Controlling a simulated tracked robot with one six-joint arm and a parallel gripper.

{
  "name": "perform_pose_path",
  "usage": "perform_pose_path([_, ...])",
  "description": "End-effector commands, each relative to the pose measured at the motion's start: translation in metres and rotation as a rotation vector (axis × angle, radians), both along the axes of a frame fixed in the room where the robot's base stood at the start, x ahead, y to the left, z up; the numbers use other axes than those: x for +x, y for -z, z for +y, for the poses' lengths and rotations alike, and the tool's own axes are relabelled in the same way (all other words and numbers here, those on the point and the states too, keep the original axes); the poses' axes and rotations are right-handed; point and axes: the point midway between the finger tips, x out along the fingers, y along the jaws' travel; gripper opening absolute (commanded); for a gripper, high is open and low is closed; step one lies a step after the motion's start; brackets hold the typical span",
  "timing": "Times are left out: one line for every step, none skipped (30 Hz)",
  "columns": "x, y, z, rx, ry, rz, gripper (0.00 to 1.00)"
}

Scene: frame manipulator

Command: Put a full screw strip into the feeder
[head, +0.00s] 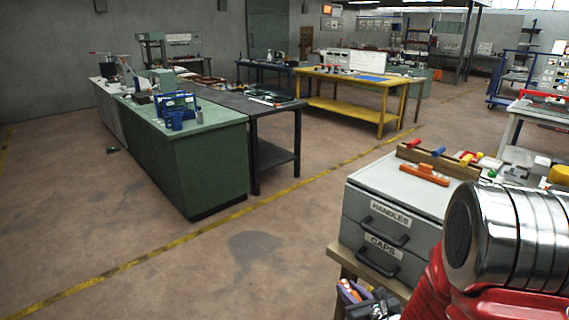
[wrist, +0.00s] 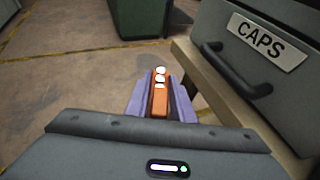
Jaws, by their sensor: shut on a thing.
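My gripper (head: 352,291) is low beside the drawer unit, at the bottom of the head view. Its purple jaws are shut on an orange screw strip (wrist: 159,95). In the wrist view the strip points away from me, with several pale round spots along its top. Whether every slot is filled I cannot tell. Another orange strip-like piece (head: 425,173) lies on top of the drawer unit. I cannot make out the feeder for certain in either view.
The grey drawer unit (head: 377,201), labelled HANDLES and CAPS, stands close on a wooden bench (head: 345,257). A rack of coloured handles (head: 437,161) is on top. A green bench (head: 207,160) with a blue caddy (head: 177,106) stands left. Open floor lies between.

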Motion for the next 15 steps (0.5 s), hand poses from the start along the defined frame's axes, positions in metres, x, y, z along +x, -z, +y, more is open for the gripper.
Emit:
perform_pose_path([0.002, -0.011, 0.002, -0.002, 0.004, -0.005, 0.0])
perform_pose_path([0.003, -0.015, 0.002, -0.003, 0.008, -0.005, 0.0])
perform_pose_path([0.004, -0.022, 0.003, -0.002, 0.014, -0.005, 0.0])
perform_pose_path([0.005, -0.027, 0.003, -0.002, 0.016, -0.006, 0.0])
perform_pose_path([0.006, -0.032, 0.004, -0.003, 0.019, -0.005, 0.0])
perform_pose_path([0.007, -0.039, 0.006, -0.001, 0.02, -0.006, 0.0])
perform_pose_path([0.008, -0.044, 0.007, -0.002, 0.019, -0.005, 0.0])
perform_pose_path([0.009, -0.05, 0.008, -0.003, 0.019, -0.006, 0.0])
perform_pose_path([0.01, -0.057, 0.01, -0.002, 0.017, -0.005, 0.0])
perform_pose_path([0.01, -0.062, 0.012, -0.003, 0.016, -0.006, 0.0])
perform_pose_path([0.011, -0.066, 0.013, -0.003, 0.015, -0.005, 0.0])
perform_pose_path([0.012, -0.072, 0.015, -0.002, 0.011, -0.005, 0.0])
perform_pose_path([0.012, -0.075, 0.017, -0.002, 0.007, -0.005, 0.0])
perform_pose_path([0.012, -0.078, 0.018, -0.002, 0.006, -0.003, 0.0])
perform_pose_path([0.013, -0.082, 0.02, -0.001, 0.001, -0.002, 0.0])
